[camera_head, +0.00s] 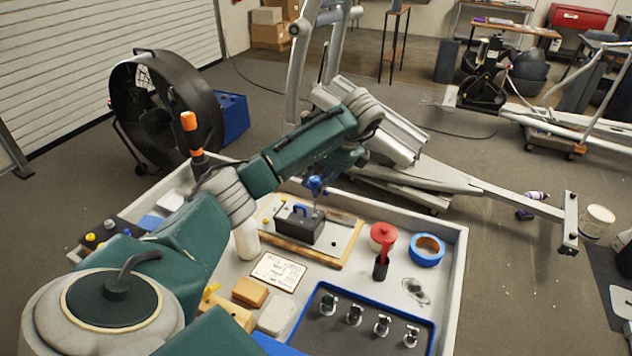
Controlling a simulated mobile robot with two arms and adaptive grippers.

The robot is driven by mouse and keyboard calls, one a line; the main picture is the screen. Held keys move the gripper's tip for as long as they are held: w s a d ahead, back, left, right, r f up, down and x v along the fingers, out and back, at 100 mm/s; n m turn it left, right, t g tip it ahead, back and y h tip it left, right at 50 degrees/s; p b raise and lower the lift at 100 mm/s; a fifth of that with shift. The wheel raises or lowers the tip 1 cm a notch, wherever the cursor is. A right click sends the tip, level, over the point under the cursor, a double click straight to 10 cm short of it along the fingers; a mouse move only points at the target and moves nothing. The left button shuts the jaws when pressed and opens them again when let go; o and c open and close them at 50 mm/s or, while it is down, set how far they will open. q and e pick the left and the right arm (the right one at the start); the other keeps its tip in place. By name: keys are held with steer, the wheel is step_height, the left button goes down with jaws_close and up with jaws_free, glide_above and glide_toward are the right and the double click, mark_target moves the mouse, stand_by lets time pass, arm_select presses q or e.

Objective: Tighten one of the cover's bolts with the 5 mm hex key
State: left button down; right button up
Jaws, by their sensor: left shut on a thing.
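My left arm reaches in from the left over the workbench tray. Its gripper (329,174) points down and is shut on a blue-handled tool (316,186), which looks like the hex key. A thin shaft seems to run down from the blue handle toward the right end of a dark cover (299,225) with a blue handle on top. Whether the tip touches a bolt is too small to tell. The cover sits on a pale plate on a wooden board (345,262). The arm and gripper hide part of the board's far side. My right gripper is not in view.
A blue-edged tray (428,324) with several metal parts lies at the front right. A red-topped item (383,236), a blue tape roll (427,250), a label card (278,271) and a white bottle (246,240) stand around the board. The bench has a raised rim (458,262).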

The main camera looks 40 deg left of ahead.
arm_select(q)
steer(key=shift+s, duration=0.1)
steer(key=shift+f+b, duration=0.4)
steer(key=shift+f, duration=0.25)
stand_by(1.8)
